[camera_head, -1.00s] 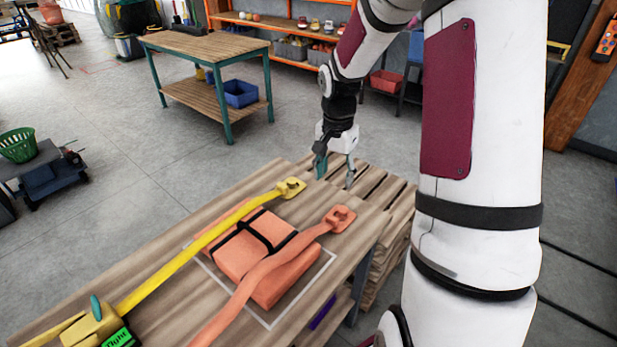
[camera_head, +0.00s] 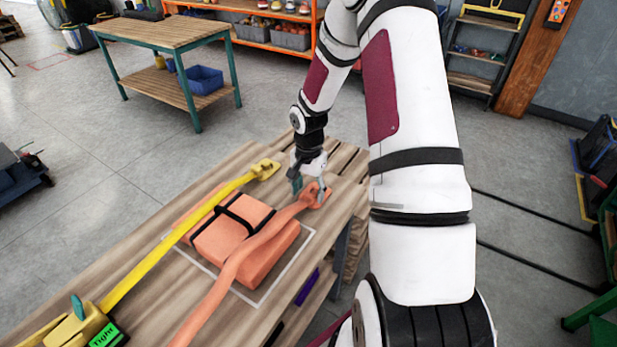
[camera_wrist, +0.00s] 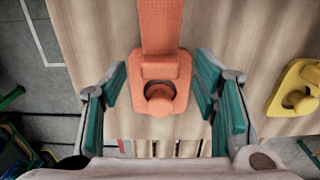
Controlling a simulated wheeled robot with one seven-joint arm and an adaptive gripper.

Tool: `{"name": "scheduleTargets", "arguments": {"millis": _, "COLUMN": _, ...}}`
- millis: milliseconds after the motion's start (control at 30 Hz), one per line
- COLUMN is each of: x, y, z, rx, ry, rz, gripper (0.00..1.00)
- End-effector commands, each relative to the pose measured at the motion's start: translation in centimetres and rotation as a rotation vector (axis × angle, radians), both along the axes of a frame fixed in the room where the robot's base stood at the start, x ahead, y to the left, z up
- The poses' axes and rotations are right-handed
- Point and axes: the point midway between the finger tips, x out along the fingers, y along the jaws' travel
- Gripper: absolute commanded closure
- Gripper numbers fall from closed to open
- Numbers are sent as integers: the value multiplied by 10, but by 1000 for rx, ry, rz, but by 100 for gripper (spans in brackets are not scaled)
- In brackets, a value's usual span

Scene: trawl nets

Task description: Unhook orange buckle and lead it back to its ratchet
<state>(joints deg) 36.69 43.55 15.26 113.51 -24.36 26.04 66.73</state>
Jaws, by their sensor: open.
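The orange buckle (camera_wrist: 162,72) is at the far end of the orange strap (camera_head: 245,247), near the table's far edge. In the wrist view its ring sits around a round orange peg (camera_wrist: 160,97). The strap runs across an orange package (camera_head: 229,233) toward the near edge of the table; its ratchet is not in view. My gripper (camera_wrist: 163,88) is open, with one teal-padded finger on each side of the buckle. It appears apart from the buckle in the wrist view. In the head view my gripper (camera_head: 308,190) is low over the buckle and partly hides it.
A yellow strap (camera_head: 180,228) with its buckle (camera_wrist: 298,88) lies left of the orange one in the head view. Its yellow ratchet (camera_head: 72,328) bears a green "Tight" label (camera_head: 105,336). A wooden pallet (camera_head: 345,160) stands beyond the table (camera_head: 150,260).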

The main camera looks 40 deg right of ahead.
Motion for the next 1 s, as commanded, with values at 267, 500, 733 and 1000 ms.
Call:
{"name": "scheduleTargets", "arguments": {"millis": 267, "x": 0, "y": 0, "z": -21, "rx": 0, "ry": 1, "rz": 0, "gripper": 45}}
{"name": "scheduleTargets", "arguments": {"millis": 500, "x": 0, "y": 0, "z": -22, "rx": -1, "ry": 0, "rz": 1, "gripper": 45}}
{"name": "scheduleTargets", "arguments": {"millis": 733, "x": 0, "y": 0, "z": -22, "rx": -1, "ry": 0, "rz": 1, "gripper": 86}}
{"name": "scheduleTargets", "arguments": {"millis": 1000, "x": 0, "y": -1, "z": -22, "rx": -1, "ry": 0, "rz": 0, "gripper": 100}}
